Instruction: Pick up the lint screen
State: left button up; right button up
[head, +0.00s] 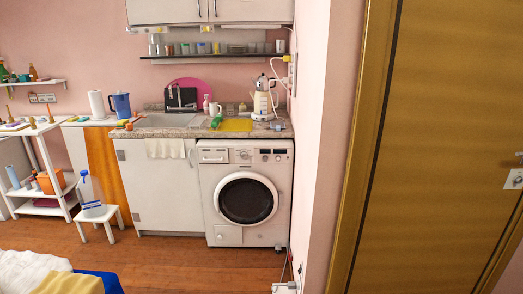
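I cannot make out a lint screen anywhere in the head view. A white front-loading washer or dryer (215,231) stands under the right end of the counter. Its round dark door (246,201) looks shut. A small grey object (277,126) lies at the counter's right end, too small to identify. Neither of my grippers shows in this view.
A wooden door (445,150) is at right. The wooden floor (180,262) before the machine is clear.

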aim_at(279, 126)
jog(key=i+u, duration=0.15)
jog(key=i, duration=0.35)
jog(key=i+u, duration=0.2)
jog(key=i, duration=0.35)
jog(key=i+l+u, duration=0.15)
jog(key=i, duration=0.35)
jog(key=i+l+u, duration=0.2)
jog(key=i, duration=0.3)
jog(key=i+j+z, duration=0.2)
jog(key=i, duration=0.2)
jog(key=i+j+z, duration=0.2)
jog(key=i, duration=0.25)
jog(key=i+j+z, duration=0.25)
jog(key=i+l, duration=0.1)
jog(key=i, duration=0.05)
